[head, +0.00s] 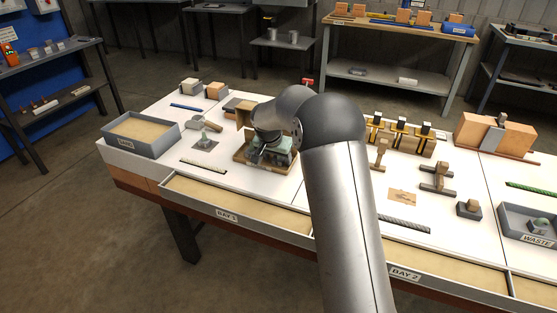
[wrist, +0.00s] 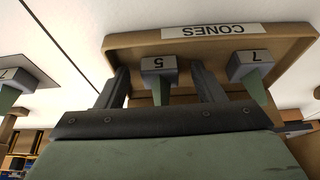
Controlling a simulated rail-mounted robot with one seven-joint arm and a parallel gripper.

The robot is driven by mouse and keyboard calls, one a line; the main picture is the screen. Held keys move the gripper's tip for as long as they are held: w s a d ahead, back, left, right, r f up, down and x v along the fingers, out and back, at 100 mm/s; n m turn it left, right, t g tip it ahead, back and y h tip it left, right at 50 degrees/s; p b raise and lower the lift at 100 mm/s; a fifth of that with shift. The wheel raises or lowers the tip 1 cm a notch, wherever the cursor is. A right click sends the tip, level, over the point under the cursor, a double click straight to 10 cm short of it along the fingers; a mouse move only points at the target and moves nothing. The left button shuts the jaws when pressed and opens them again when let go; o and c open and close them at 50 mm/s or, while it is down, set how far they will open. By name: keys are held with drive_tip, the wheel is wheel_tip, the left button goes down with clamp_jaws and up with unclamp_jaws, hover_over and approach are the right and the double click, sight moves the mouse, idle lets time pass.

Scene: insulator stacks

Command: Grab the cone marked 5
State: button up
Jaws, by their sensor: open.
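The cone marked 5 (wrist: 161,64) shows in the wrist view with its pale grey labelled block and a darker tapered part. It sits in a brown tray (wrist: 120,41) labelled CONES, upside down in this view. My gripper (wrist: 160,80) is open, with one dark finger on each side of this cone. I cannot tell whether either finger touches it.
A grey bin (head: 178,143) is at the table's left end. A wooden stand with black-and-yellow pieces (head: 399,131) is right of my arm. Bare white table lies before the tray.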

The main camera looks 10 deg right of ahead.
drive_tip(key=c, duration=1.1)
